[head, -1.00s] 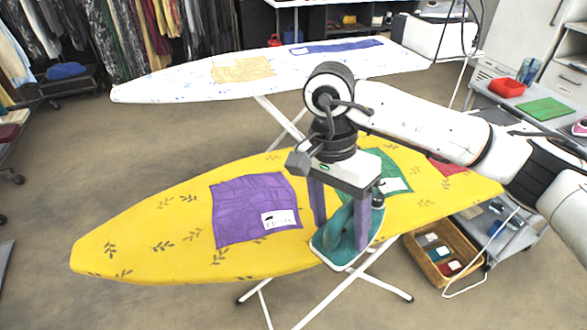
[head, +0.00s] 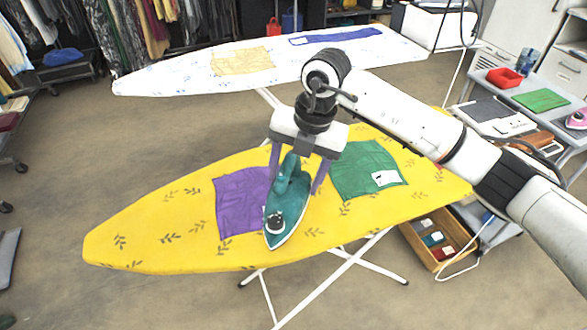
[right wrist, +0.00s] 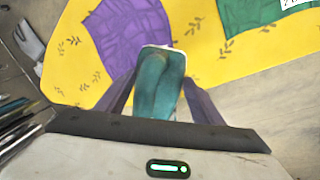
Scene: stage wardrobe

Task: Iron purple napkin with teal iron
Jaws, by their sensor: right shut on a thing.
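The purple napkin (head: 238,202) lies on the yellow ironing board (head: 150,225), left of the iron. In the right wrist view the purple napkin (right wrist: 125,30) shows wrinkles. The teal iron (head: 285,215) is at the right edge of the napkin, its nose toward the board's near edge, and it covers part of the napkin. My right gripper (head: 298,180) is shut on the iron's handle from above. The teal iron (right wrist: 160,82) also shows between the fingers in the right wrist view. I cannot tell whether the soleplate touches the cloth. My left gripper is out of view.
A green napkin (head: 368,168) with a white label lies on the board to the right. Behind stands a white ironing board (head: 180,77) with a yellow cloth (head: 242,61) and a blue cloth (head: 335,35). A wooden crate (head: 440,245) sits at the lower right.

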